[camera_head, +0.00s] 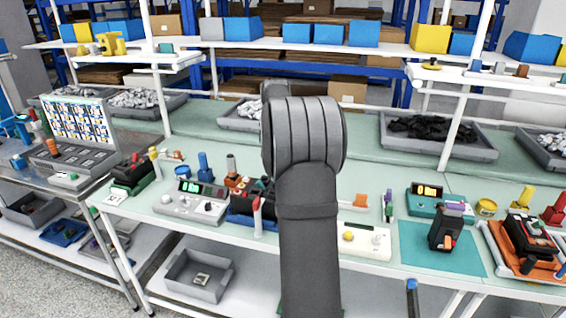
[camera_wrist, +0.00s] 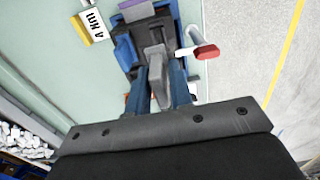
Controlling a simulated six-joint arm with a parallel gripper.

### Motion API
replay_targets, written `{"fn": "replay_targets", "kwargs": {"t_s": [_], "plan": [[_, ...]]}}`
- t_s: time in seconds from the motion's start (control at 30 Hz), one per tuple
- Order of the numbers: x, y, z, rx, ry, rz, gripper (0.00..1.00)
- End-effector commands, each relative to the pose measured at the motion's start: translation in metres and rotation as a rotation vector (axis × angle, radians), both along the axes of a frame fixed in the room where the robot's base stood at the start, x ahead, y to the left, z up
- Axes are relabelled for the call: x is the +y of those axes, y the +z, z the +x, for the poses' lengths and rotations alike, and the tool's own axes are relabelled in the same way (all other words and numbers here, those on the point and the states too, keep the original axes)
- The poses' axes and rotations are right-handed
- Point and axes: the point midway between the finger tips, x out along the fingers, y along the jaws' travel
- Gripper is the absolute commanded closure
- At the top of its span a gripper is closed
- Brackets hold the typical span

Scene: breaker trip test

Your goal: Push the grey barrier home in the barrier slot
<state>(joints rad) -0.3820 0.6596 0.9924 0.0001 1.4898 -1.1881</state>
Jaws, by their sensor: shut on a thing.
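The grey barrier (camera_wrist: 158,72) is a flat grey piece in the wrist view. It stands between the two blue fingers of my gripper (camera_wrist: 164,82), which is shut on it. Its far end meets the black breaker body (camera_wrist: 145,38), which sits in a blue holder (camera_wrist: 124,53). The barrier slot is hidden by the barrier and fingers, so I cannot tell how deep the barrier sits. In the head view the blue holder (camera_head: 247,216) and part of the black body show left of my arm. My gripper and the barrier are hidden there.
A red-tipped white lever (camera_wrist: 203,51) stands close right of my fingers in the wrist view. A label plate (camera_wrist: 93,24) lies at upper left. In the head view, a grey meter box (camera_head: 190,204) is left of the holder and a white box with a yellow button (camera_head: 362,240) is right.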

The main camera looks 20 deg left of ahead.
Motion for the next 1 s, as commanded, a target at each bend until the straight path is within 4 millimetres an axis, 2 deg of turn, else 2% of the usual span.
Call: {"fn": "replay_targets", "kwargs": {"t_s": [0.27, 0.7, 1.0], "plan": [[-0.001, -0.005, 0.0, 0.0, 0.0, 0.0, 1.0], [-0.001, -0.044, 0.0, 0.001, 0.0, 0.0, 1.0], [-0.001, -0.058, 0.0, 0.0, 0.0, 0.0, 1.0]]}}
